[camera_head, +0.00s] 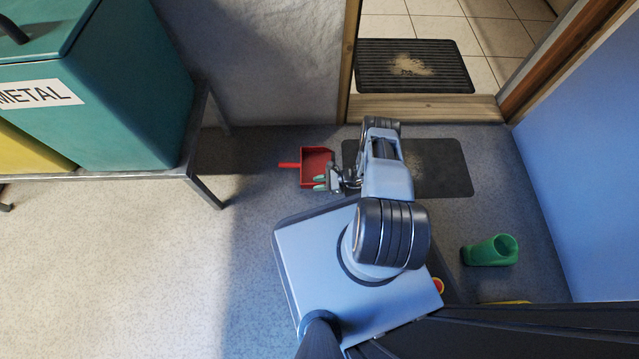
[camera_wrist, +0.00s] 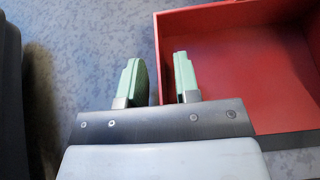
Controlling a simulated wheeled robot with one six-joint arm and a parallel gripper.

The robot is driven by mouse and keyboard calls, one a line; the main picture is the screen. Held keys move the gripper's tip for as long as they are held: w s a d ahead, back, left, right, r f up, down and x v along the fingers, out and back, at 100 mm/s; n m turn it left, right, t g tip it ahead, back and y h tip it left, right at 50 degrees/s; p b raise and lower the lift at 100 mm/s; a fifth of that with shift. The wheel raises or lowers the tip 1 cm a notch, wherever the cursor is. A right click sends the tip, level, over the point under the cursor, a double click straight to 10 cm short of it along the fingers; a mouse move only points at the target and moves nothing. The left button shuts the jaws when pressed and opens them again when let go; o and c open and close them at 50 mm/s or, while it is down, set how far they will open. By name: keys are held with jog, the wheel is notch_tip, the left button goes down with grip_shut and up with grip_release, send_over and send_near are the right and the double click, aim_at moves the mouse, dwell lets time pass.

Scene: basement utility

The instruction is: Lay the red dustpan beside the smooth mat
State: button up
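The red dustpan (camera_head: 309,158) lies on the floor just left of the smooth dark mat (camera_head: 447,170), its handle pointing left. A narrow strip of floor appears between them, partly covered by my arm. The mat bears a pale dusty patch and is partly hidden behind my arm. My gripper (camera_head: 320,183) is at the dustpan's near edge. In the wrist view my gripper (camera_wrist: 158,78) is open, its two green fingertips apart. One wall of the dustpan (camera_wrist: 230,20) runs between them, with the right fingertip over the pan's inside and the left one outside. The handle is out of the wrist view.
A ribbed mat (camera_head: 440,68) with pale dust lies beyond the doorway sill (camera_head: 430,107). A green hollow object (camera_head: 490,251) lies right of my base, near the blue wall. A metal-framed bench (camera_head: 207,188) carries a teal METAL bin (camera_head: 130,100) at left. Left floor is clear.

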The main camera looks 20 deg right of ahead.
jog(key=shift+r, duration=0.15)
jog(key=p+v, duration=0.2)
jog(key=v, duration=0.9)
jog(key=shift+d+r+p, duration=0.1)
jog(key=shift+r+p, duration=0.1)
jog(key=shift+p, duration=0.1)
jog(key=w+a+r+n+g+h, duration=0.1)
jog(key=w+r+n+g+h, duration=0.3)
jog(key=r, duration=1)
jog(key=w+r+n+g+h, duration=0.15)
jog(key=w+r+n, duration=0.4)
jog(key=r, duration=0.95)
jog(key=s+a+r+n+h, duration=0.2)
jog(key=s+a+r+n, duration=0.15)
jog(key=r, duration=0.35)
jog(key=s+a+r+n+h, duration=0.2)
jog(key=s+r+n, duration=0.15)
jog(key=r, duration=0.45)
jog(key=s+a+r+n+t+h, duration=0.3)
jog(key=s+r, duration=0.4)
jog(key=s, duration=0.3)
jog(key=shift+r+n+t, duration=0.3)
jog(key=shift+n+t, duration=0.25)
jog(key=shift+n, duration=0.5)
jog(key=shift+a+h, duration=0.1)
jog(key=shift+h, duration=0.15)
